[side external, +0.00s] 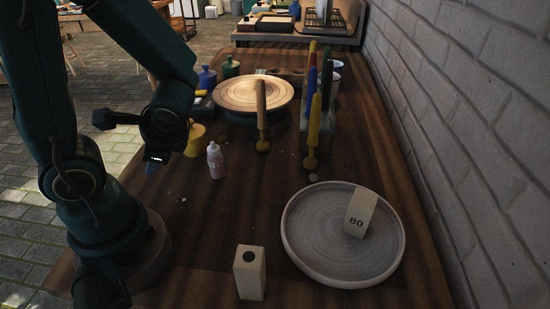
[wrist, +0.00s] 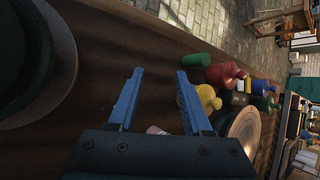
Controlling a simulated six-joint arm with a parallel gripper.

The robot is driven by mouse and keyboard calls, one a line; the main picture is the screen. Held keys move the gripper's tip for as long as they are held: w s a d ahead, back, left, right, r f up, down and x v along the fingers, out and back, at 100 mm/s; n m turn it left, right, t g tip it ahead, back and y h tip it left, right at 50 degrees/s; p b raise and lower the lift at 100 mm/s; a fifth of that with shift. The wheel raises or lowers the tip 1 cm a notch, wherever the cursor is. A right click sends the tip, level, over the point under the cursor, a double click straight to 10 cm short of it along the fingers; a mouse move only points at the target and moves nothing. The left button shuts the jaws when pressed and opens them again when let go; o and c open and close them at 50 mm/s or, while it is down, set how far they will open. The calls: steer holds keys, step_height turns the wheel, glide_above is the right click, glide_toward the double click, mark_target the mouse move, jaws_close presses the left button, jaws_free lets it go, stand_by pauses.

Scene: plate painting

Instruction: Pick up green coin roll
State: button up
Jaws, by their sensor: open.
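A short green cylinder (wrist: 197,60), which looks like the green coin roll, lies beside a red pot (wrist: 222,74) in the wrist view. I cannot make it out in the side view, where my arm covers that area. My gripper (wrist: 160,74) is open, with two blue fingers spread apart and nothing between their tips. The green cylinder is to the right of the fingertips and apart from them. In the side view my gripper (side external: 154,164) hangs over the left side of the table, left of the yellow pot (side external: 195,140).
A small pale bottle (side external: 215,160), upright brushes (side external: 262,115) and a wooden turntable (side external: 253,93) stand nearby. Blue (side external: 207,77) and green (side external: 230,68) pots are behind. A grey plate (side external: 300,245) holds a block marked 80 (side external: 361,212). A pale block (side external: 250,273) stands in front.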

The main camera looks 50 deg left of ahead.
steer(key=a+m+y, duration=0.1)
steer(key=a, duration=0.1)
steer(key=a+m+y, duration=0.1)
steer(key=a+m, duration=0.1)
steer(key=a+m+y, duration=0.1)
steer(key=m, duration=0.1)
steer(key=shift+s+a+f+y, duration=0.1)
steer(key=shift+a+f+y, duration=0.15)
steer(key=shift+a+y, duration=0.15)
steer(key=w+a+m+t, duration=0.1)
steer(key=m, duration=0.1)
steer(key=w+a+f+m+y, duration=0.1)
steer(key=m, duration=0.1)
steer(key=w+a+f+m+t, duration=0.1)
steer(key=m, duration=0.2)
steer(key=shift+f+t+y, duration=0.25)
steer(key=shift+t+y, duration=0.05)
steer(key=shift+y, duration=0.1)
steer(key=shift+w+a+f+m+t, duration=0.1)
steer(key=shift+w+f+m+t, duration=0.1)
steer(key=shift+f+m+t, duration=0.4)
steer(key=shift+f+x, duration=0.15)
steer(key=shift+x, duration=1.75)
steer(key=shift+f+x, duration=0.1)
steer(key=shift+x, duration=1.8)
jaws_close()
